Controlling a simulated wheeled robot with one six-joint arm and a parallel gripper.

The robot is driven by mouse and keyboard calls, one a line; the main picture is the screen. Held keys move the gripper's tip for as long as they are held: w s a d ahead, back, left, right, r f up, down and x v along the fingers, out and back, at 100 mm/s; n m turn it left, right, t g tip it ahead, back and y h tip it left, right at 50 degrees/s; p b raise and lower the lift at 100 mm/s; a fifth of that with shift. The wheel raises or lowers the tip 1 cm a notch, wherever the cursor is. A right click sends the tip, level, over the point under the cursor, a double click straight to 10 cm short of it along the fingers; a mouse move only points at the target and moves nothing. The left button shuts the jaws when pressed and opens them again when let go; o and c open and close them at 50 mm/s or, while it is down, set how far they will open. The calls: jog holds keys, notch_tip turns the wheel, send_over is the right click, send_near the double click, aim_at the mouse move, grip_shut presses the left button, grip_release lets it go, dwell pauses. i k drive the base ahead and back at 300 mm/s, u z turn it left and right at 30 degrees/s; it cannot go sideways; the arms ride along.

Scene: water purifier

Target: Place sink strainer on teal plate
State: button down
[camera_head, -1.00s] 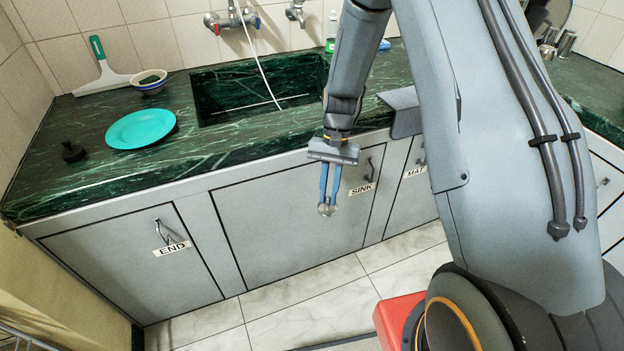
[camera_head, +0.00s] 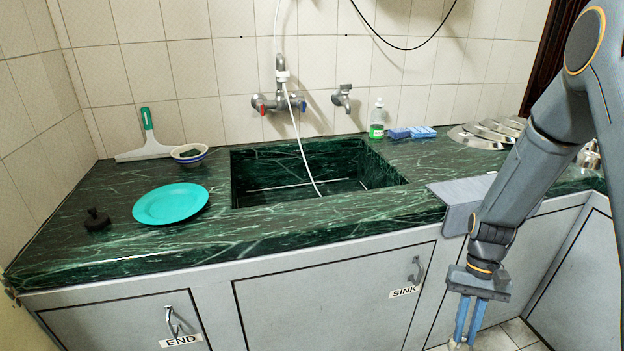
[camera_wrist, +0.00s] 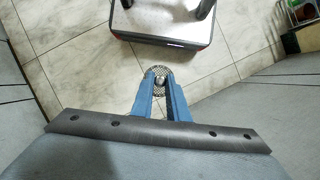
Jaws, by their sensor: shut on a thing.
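The teal plate (camera_head: 171,203) lies on the green marble counter, left of the sink, with nothing on it. My gripper (camera_head: 466,335) points down at the lower right of the head view, in front of the cabinet doors and below the counter edge. In the wrist view my gripper (camera_wrist: 162,100) is shut on the sink strainer (camera_wrist: 158,73), a small round metal mesh piece with a knob, held at the fingertips. In the head view the fingertips are partly cut off at the bottom edge, so the strainer shows poorly there.
The dark stopper (camera_head: 97,219) sits left of the plate. A bowl (camera_head: 189,153) and a squeegee (camera_head: 148,140) stand behind it. The sink basin (camera_head: 310,170) is right of the plate. A grey tray-like piece (camera_head: 460,200) juts over the counter's front edge near my arm.

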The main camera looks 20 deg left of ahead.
aim_at(173, 205)
jog(key=z, duration=1)
jog(key=k, duration=1)
jog(key=u, duration=2.05)
jog(key=i, duration=0.35)
